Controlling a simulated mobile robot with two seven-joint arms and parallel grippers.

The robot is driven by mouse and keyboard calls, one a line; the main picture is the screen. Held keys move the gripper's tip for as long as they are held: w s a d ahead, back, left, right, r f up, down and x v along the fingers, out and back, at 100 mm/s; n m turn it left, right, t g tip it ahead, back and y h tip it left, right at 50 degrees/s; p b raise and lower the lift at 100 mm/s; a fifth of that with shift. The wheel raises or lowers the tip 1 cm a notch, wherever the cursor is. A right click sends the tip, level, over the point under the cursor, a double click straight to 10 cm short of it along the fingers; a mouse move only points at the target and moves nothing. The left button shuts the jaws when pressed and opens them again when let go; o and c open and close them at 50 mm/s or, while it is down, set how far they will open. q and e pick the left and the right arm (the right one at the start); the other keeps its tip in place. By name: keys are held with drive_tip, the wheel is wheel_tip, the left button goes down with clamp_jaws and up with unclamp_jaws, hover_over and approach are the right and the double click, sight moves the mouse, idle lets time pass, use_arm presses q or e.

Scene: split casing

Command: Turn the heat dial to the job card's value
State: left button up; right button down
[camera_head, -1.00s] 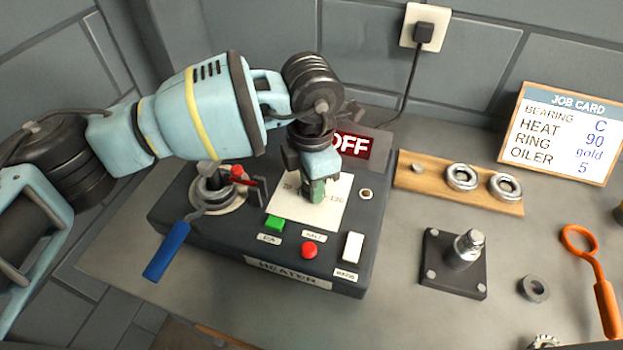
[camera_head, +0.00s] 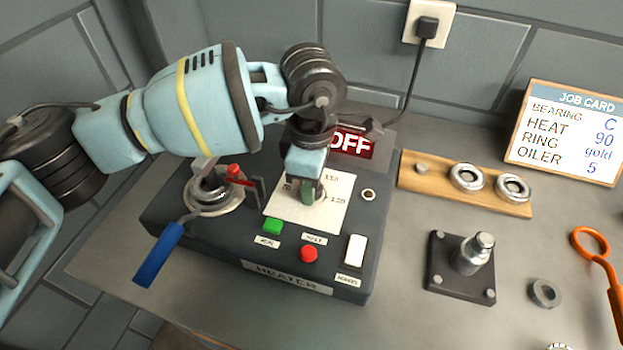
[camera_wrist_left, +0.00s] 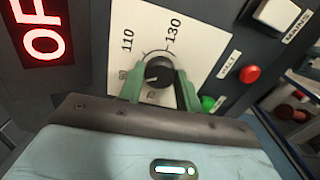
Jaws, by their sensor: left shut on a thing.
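The heater (camera_head: 220,245) is a dark box with a white dial plate (camera_head: 330,210) on top. My left gripper (camera_head: 307,192) points down at the plate and hides most of the dial in the head view. In the left wrist view the black round dial (camera_wrist_left: 158,71) sits between the green fingers of my left gripper (camera_wrist_left: 160,88), which are shut on it. The marks 110 and 130 show on the plate; the other marks are partly hidden, and I cannot tell the dial's setting. The job card (camera_head: 567,135) reads bearing C, heat 90, ring gold, oiler 5. My right gripper is not in view.
The red display (camera_head: 353,144) reads OFF. A green button (camera_head: 272,227), a red button (camera_head: 308,254) and a white mains switch (camera_head: 355,249) sit near the heater's front. A blue-handled lever (camera_head: 158,255) is at left. A wooden board (camera_head: 440,182) with rings stands right.

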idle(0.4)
use_arm(q)
drive_tip(key=o, duration=1)
drive_tip(key=shift+r, duration=3.95)
